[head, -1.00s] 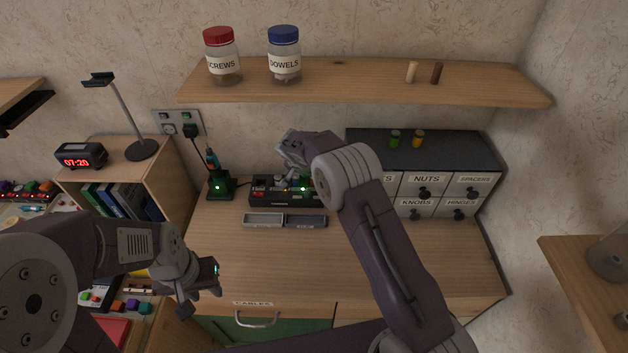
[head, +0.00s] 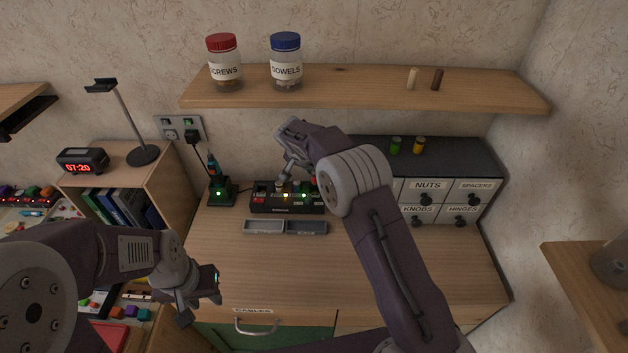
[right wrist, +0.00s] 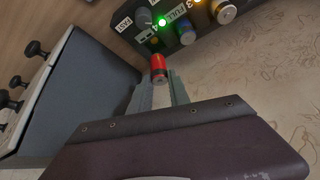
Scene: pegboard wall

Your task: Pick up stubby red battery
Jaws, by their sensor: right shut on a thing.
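The stubby red battery (right wrist: 158,64) shows in the right wrist view, its silver end towards the camera. My right gripper (right wrist: 159,84) is shut on it, one grey finger on each side. Beyond it is the black charger (right wrist: 185,40) with lit lamps; I cannot tell if the battery is clear of it. In the head view my right gripper (head: 284,176) is above the charger (head: 285,210), and the held battery cannot be made out. My left gripper (head: 201,307) hangs low at the left, fingers apart and empty.
A grey two-part tray (head: 285,227) lies in front of the charger. A small tool in its stand (head: 221,190) is to the left. Labelled drawers (head: 430,185) stand right, and the shelf (head: 350,90) overhangs behind. The desk front is clear.

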